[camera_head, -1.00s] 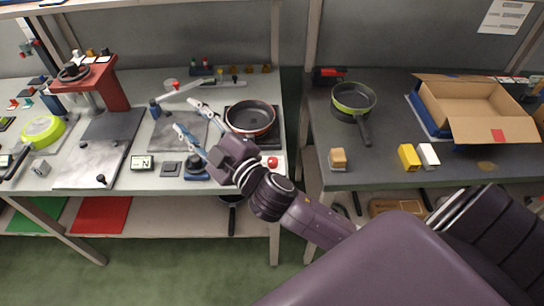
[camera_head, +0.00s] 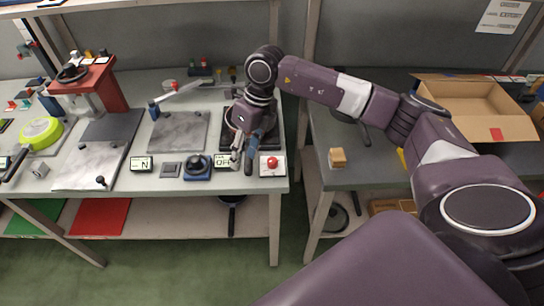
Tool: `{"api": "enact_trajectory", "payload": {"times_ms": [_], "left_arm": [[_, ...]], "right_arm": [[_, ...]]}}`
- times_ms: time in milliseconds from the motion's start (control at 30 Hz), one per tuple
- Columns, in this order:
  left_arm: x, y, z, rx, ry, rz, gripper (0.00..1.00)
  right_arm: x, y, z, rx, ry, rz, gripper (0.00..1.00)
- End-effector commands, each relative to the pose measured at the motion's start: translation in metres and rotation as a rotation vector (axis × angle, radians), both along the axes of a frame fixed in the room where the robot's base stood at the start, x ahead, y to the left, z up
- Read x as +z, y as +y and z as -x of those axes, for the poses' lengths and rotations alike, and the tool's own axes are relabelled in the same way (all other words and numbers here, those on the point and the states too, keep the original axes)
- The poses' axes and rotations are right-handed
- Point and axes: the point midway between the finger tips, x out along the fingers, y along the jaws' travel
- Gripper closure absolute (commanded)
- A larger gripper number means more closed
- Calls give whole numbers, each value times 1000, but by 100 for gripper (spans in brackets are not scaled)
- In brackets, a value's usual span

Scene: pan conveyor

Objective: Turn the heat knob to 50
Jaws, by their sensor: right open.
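The heat knob appears to be the black round knob (camera_head: 198,161) on a blue base at the front edge of the left table. A small white display reading "OFF" (camera_head: 223,161) sits just right of it. My right gripper (camera_head: 243,161) is open and points down, to the right of the knob and apart from it. Its fingers hang between the display and the red push button (camera_head: 271,163), partly in front of the display. I cannot make out the knob's pointer. My left gripper is not in view.
A pan on the black burner (camera_head: 224,138) is mostly hidden behind my right gripper. A grey plate (camera_head: 178,132) lies behind. An open cardboard box (camera_head: 465,127) stands on the right table.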

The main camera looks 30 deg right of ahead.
Motion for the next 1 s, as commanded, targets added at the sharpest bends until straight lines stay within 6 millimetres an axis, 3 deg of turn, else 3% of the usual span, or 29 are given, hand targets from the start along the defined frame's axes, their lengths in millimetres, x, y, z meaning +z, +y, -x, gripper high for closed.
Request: {"api": "enact_trajectory", "payload": {"times_ms": [33,100,233,367,700,1000], "left_arm": [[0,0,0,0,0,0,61],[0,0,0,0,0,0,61],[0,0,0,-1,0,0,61],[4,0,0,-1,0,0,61],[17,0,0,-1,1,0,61],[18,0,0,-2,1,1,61]], "right_arm": [[5,-29,-2,-25,14,81,60],[9,-59,0,-51,36,167,60],[13,-86,3,-79,60,244,60],[3,-88,5,-82,67,253,60],[-49,-87,5,-80,65,248,60],[-64,-86,4,-80,62,247,60]]}}
